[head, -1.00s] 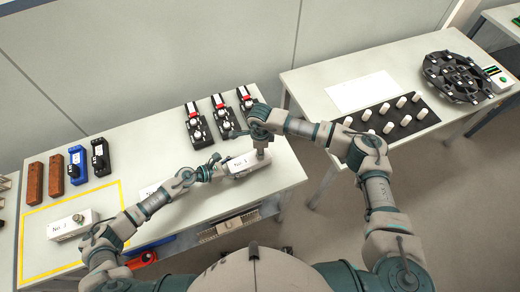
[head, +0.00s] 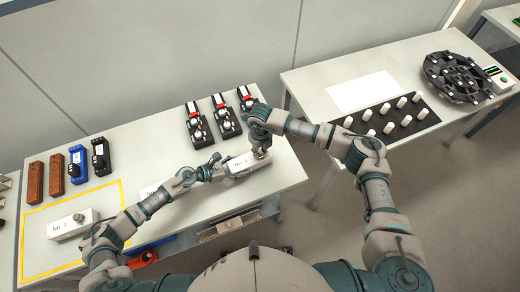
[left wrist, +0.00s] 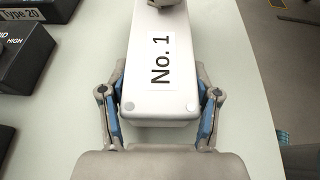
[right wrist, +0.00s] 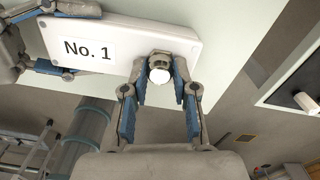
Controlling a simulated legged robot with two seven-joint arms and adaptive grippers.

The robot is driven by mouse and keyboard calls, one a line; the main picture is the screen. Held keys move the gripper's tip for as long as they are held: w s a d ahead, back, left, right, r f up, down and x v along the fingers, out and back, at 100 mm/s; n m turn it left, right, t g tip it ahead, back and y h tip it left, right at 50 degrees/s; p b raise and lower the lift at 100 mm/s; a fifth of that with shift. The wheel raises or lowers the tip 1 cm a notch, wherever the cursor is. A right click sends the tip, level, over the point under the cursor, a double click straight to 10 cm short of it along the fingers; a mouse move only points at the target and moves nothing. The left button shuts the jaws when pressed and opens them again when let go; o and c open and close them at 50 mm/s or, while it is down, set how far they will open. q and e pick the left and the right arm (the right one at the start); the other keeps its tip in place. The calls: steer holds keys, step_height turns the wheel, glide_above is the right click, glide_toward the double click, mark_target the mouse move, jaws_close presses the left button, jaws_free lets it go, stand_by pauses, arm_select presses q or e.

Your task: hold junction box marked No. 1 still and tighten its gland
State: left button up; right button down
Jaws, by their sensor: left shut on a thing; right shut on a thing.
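The white junction box marked No. 1 (head: 240,170) lies near the right end of the left table. Its label (left wrist: 161,60) is readable in the left wrist view and also in the right wrist view (right wrist: 88,50). My left gripper (head: 216,171) is shut across one end of the box, a finger along each side (left wrist: 165,98). My right gripper (head: 262,152) is at the opposite end, shut around the gland, whose white round end (right wrist: 160,70) shows between its fingers. The gland is mostly hidden by the fingers in the head view.
A box marked No. 3 (head: 72,226) sits inside the yellow outline. Another white box or label (head: 150,190) is partly hidden by my left arm. Several black devices with red parts (head: 197,125) stand behind. A second table (head: 310,85) stands to the right, across a gap.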

steer(key=m, duration=0.5)
steer(key=shift+w+a+r+m, duration=0.1)
steer(key=shift+r+m, duration=0.05)
steer(key=shift+m, duration=0.15)
steer(key=m, duration=0.4)
steer(key=shift+m, duration=0.3)
steer(key=m, duration=0.5)
steer(key=shift+w+m, duration=0.1)
steer(key=shift+m, duration=2.7)
steer(key=c, duration=1.1)
jaws_free()
steer(key=shift+o, duration=1.1)
